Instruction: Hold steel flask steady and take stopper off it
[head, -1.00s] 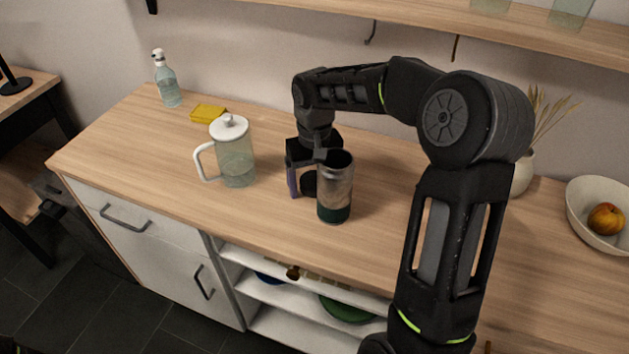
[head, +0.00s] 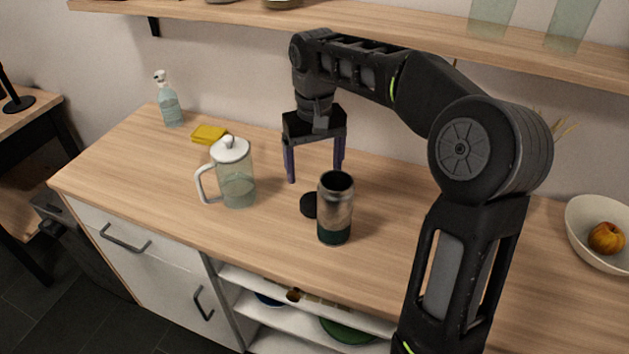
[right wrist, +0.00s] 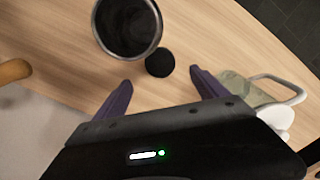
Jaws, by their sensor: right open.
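The steel flask (head: 336,210) stands upright on the counter with its mouth open and a dark green base. In the right wrist view the flask (right wrist: 128,25) shows its empty dark opening. The black stopper (head: 309,205) lies on the counter just left of the flask, partly hidden behind it; it also shows in the right wrist view (right wrist: 160,63). My right gripper (head: 317,174) is open and empty, above the counter behind the flask and stopper, touching neither. Its purple fingers (right wrist: 160,92) are spread wide. My left gripper is out of view.
A glass pitcher (head: 236,178) with a white lid stands left of the flask. A yellow sponge (head: 209,134) and a spray bottle (head: 169,103) are at the back left. A bowl (head: 589,238) with fruit is at right. A shelf (head: 400,28) hangs above.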

